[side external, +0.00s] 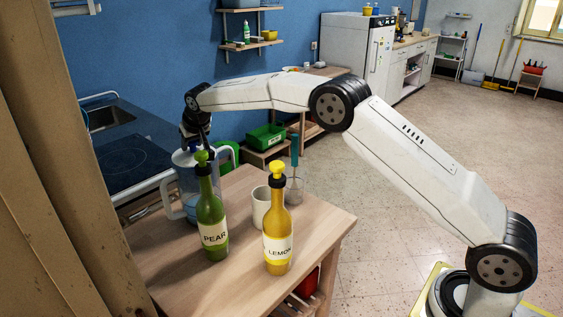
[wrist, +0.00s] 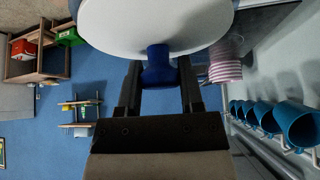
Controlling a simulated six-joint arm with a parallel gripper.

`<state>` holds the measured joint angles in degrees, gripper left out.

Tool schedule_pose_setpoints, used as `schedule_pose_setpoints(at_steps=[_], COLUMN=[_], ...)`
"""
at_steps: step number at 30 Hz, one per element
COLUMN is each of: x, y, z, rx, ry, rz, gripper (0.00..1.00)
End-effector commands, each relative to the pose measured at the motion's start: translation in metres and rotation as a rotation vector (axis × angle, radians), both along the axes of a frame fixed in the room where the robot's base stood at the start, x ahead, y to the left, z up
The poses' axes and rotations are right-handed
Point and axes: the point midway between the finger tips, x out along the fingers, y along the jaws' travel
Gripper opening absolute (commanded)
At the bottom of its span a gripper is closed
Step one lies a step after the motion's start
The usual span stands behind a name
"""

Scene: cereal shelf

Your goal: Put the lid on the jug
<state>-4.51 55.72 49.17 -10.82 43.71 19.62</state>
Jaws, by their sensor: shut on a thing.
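The translucent blue jug (side external: 181,186) stands upright at the far left of the wooden table, partly behind the green bottle. My gripper (side external: 195,140) is above the jug's top. In the wrist view, my gripper (wrist: 159,84) is shut on the blue knob of the lid. The lid (wrist: 150,25) is a pale, round disc beyond the fingers, cut off by the top edge. The jug is not recognisable in the wrist view. In the side view, the bottle covers part of this area, and I cannot tell whether the lid touches the jug's rim.
A green PEAR bottle (side external: 210,218) stands close in front of the jug. A yellow LEMON bottle (side external: 277,230), a pale mug (side external: 261,206) and a teal-handled whisk (side external: 294,165) stand to the right. The front left of the table (side external: 180,268) is clear. Several blue mugs (wrist: 297,124) hang at right.

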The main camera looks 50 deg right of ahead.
Motion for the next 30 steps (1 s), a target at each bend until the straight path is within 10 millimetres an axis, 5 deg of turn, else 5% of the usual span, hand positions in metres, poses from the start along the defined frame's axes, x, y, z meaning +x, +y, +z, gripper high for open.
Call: schedule_pose_setpoints(at_steps=[25, 26, 29, 30], x=[0.0001, 0.0001, 0.0001, 0.0001], y=[0.0, 0.0, 0.0001, 0.0], z=[-0.0005, -0.0005, -0.0005, -0.0005], rx=[0.0, 0.0, 0.0, 0.0], ry=[-0.001, -0.001, -0.001, -0.001], rz=[0.0, 0.0, 0.0, 0.0], gripper=[0.0, 0.57, 0.89, 0.89])
